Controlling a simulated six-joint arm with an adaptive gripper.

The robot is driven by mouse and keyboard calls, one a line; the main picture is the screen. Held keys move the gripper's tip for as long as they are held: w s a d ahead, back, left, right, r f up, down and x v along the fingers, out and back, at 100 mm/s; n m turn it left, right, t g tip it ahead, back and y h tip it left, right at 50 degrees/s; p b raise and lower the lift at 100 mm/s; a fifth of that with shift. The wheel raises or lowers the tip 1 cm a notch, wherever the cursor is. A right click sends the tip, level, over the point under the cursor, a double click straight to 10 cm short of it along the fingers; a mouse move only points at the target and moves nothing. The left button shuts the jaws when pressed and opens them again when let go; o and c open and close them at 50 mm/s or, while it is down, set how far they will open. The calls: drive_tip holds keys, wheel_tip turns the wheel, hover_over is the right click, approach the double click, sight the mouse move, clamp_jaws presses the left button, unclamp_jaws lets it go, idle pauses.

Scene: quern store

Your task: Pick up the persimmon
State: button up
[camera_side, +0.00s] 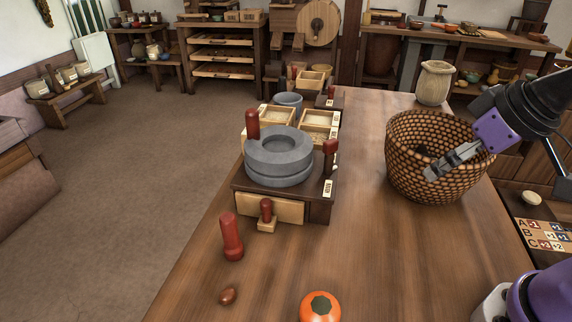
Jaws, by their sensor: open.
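The persimmon (321,307) is orange with a dark green leafy top. It sits on the wooden table at the bottom of the view, partly cut off by the frame's edge. My gripper (434,176) is at the right, at the woven basket (396,165), its fingers in front of or over the basket's near rim; I cannot tell which. It is open, with nothing visible between its fingers. It is well apart from the persimmon, up and to the right of it.
A stone quern (279,157) on a wooden box stands mid-table. A red wooden peg (232,238) and a small brown object (227,296) lie left of the persimmon. A pale jar (434,83) stands behind the basket. The table between quern and basket is clear.

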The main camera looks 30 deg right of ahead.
drive_tip(key=shift+o, duration=0.2)
drive_tip(key=m+g, duration=0.4)
drive_tip(key=g, duration=0.3)
hover_over(321, 303)
drive_tip(key=shift+y, duration=0.3)
drive_tip(key=f, duration=1)
drive_tip(key=shift+w+d, duration=0.3)
drive_tip(key=f, duration=0.6)
drive_tip(key=shift+s+a+f, duration=0.1)
drive_tip(key=shift+s+a, duration=0.25)
drive_tip(key=c, duration=1.2)
